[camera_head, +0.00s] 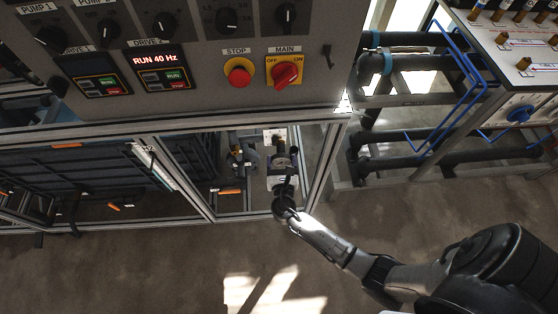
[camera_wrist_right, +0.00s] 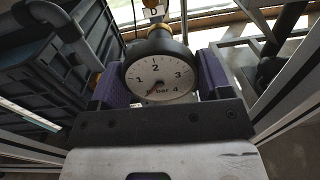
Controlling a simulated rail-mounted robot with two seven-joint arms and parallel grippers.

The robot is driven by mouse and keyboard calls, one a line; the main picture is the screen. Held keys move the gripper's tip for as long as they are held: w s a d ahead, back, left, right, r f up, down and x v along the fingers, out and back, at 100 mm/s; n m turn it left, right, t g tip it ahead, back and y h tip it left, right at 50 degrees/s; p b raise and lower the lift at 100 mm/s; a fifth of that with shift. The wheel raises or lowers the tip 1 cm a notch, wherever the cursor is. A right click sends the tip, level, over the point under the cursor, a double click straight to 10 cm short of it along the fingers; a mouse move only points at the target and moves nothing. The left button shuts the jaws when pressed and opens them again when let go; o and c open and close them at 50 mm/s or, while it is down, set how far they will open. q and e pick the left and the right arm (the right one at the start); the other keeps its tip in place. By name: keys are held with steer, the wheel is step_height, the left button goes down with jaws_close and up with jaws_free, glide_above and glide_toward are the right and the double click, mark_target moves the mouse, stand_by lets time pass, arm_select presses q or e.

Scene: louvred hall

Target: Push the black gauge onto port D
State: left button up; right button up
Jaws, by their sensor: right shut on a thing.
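The black gauge (camera_wrist_right: 160,77) has a white dial marked 1 to 4 and a red-tipped needle low on the left. A brass fitting (camera_wrist_right: 158,31) shows just beyond it in the right wrist view. My right gripper (camera_wrist_right: 162,82) is shut on the gauge, with purple finger pads on both sides. In the head view my right gripper (camera_head: 284,172) reaches into the frame under the control panel, where the gauge is small.
The control panel (camera_head: 205,97) overhangs the opening, with a red stop button (camera_head: 239,73) and main switch (camera_head: 286,71). Metal frame posts (camera_head: 327,165) stand close beside my right arm. A dark crate (camera_wrist_right: 45,65) is at left in the wrist view. Pipes (camera_head: 420,62) run at right.

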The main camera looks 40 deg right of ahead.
mark_target(278, 145)
steer(key=shift+w+a+r, duration=0.15)
steer(key=shift+r, duration=0.1)
steer(key=shift+w+y, duration=0.2)
steer(key=shift+y, duration=0.1)
steer(key=b+x, duration=0.1)
steer(key=x, duration=0.4)
steer(key=shift+w+b, duration=0.15)
steer(key=shift+b, duration=0.25)
steer(key=x, duration=0.2)
steer(key=shift+w+r, duration=0.15)
steer(key=shift+w, duration=0.15)
steer(key=shift+w+d, duration=0.15)
steer(key=shift+d, duration=0.1)
